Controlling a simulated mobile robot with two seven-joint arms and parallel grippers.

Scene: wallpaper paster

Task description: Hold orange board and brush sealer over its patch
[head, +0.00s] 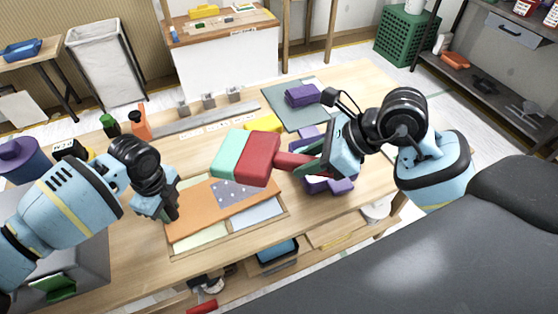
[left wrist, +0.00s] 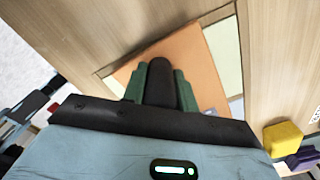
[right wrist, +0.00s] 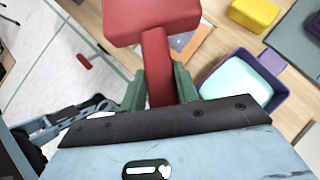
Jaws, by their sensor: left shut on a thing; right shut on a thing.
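The orange board (head: 195,205) lies on a framed panel with pale sections. A grey-lilac speckled patch (head: 230,191) is on its right part. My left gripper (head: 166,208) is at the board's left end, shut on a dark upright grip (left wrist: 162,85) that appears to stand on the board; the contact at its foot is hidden. My right gripper (head: 322,158) is shut on the red handle (right wrist: 157,65) of a wide brush (head: 257,158). The brush has a red head and a mint-green end (head: 230,153), held in the air above the board's far right side.
A purple tray (right wrist: 272,75) with mint-green liquid stands right of the board, partly behind my right arm. A yellow block (head: 264,121), a purple block (head: 302,95) on a dark mat, and small bottles (head: 140,122) are on the table. A metal rail lies behind.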

